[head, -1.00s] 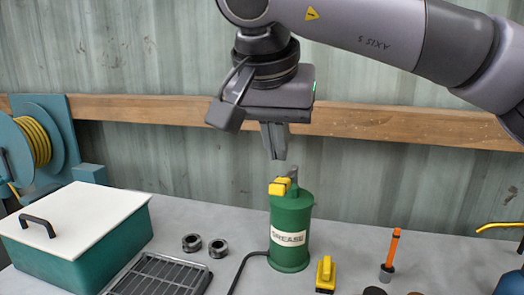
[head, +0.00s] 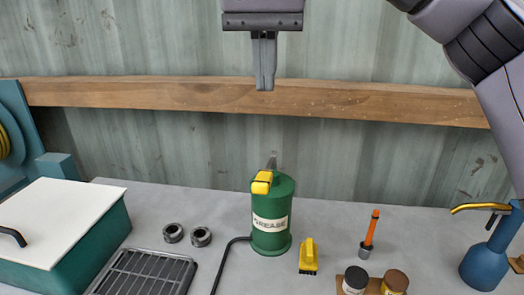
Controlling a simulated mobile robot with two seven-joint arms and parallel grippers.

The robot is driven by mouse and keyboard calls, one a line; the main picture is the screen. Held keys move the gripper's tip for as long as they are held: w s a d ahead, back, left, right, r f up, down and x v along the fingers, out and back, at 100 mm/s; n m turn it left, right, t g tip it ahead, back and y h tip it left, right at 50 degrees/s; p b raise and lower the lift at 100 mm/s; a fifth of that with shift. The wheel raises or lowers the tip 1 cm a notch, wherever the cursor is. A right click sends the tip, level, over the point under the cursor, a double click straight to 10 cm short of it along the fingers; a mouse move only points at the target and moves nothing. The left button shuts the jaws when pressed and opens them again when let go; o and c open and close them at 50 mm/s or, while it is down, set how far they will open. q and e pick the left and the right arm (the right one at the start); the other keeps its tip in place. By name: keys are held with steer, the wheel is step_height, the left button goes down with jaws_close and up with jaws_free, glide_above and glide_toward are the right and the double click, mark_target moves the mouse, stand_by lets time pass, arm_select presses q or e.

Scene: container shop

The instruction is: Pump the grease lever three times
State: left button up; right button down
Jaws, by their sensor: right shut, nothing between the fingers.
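The green grease canister (head: 272,222) stands upright on the grey bench, labelled GREASE, with a black hose leaving its base to the left. Its lever has a yellow grip (head: 262,182) at the top left of the lid, with a grey bracket behind it. My right gripper (head: 265,88) is shut and empty, pointing down. In the picture it is well above the lever and apart from it. My left gripper is not in view.
A teal box with a white lid (head: 60,215), two dark rings (head: 187,235) and a grated tray (head: 146,274) lie left. A yellow brush (head: 308,257), an orange-handled tool (head: 371,230), small jars (head: 394,282) and a blue oil can (head: 490,258) stand right.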

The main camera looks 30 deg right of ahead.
steer(key=b, duration=0.4)
glide_above(265, 175)
step_height(265, 175, down, 12)
steer(key=shift+f, duration=0.2)
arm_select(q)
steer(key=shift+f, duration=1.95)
arm_select(e)
steer(key=shift+s+a+f, duration=0.15)
steer(key=shift+s+f, duration=0.1)
steer(key=shift+f, duration=0.4)
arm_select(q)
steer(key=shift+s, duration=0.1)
arm_select(e)
steer(key=shift+f, duration=0.1)
